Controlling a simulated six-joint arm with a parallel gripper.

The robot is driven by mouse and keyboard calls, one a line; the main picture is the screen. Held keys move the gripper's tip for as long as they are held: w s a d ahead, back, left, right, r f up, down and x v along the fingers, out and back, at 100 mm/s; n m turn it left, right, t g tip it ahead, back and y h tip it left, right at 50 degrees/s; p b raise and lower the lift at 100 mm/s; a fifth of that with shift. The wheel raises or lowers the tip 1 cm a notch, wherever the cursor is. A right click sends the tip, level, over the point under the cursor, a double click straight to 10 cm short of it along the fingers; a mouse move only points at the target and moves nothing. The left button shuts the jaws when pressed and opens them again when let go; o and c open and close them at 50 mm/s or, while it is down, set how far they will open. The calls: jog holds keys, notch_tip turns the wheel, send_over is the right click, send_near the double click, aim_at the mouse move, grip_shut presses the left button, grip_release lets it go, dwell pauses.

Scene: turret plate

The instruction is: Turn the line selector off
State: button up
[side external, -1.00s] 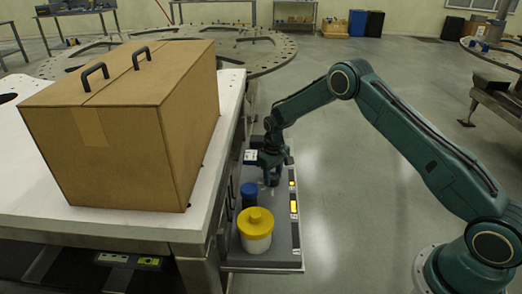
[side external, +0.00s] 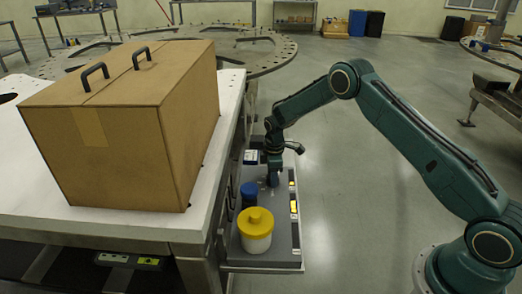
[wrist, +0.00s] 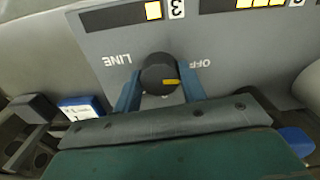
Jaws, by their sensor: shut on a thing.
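The line selector is a round black knob (wrist: 152,68) with a yellow pointer mark, on a grey panel (wrist: 225,50). The mark points right and slightly down in the wrist view, toward the OFF side. The upside-down word OFF (wrist: 195,63) is right of the knob and LINE (wrist: 117,60) is left of it. My gripper (wrist: 160,80) is shut on the knob, one blue finger on each side. In the side view my gripper (side external: 273,180) reaches down to the panel, and the knob is hidden there.
Yellow-lit windows (wrist: 152,10) line the panel's edge. A white jar with a yellow lid (side external: 256,232) and a blue-lidded container (side external: 249,190) stand near my gripper. A large cardboard box (side external: 130,130) sits on the white table to the left.

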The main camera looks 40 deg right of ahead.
jog(key=shift+n, duration=0.5)
jog(key=o, duration=1)
jog(key=shift+r, duration=0.1)
notch_tip(320, 180, up, 14)
jog(key=shift+f, duration=0.15)
dwell(0.4)
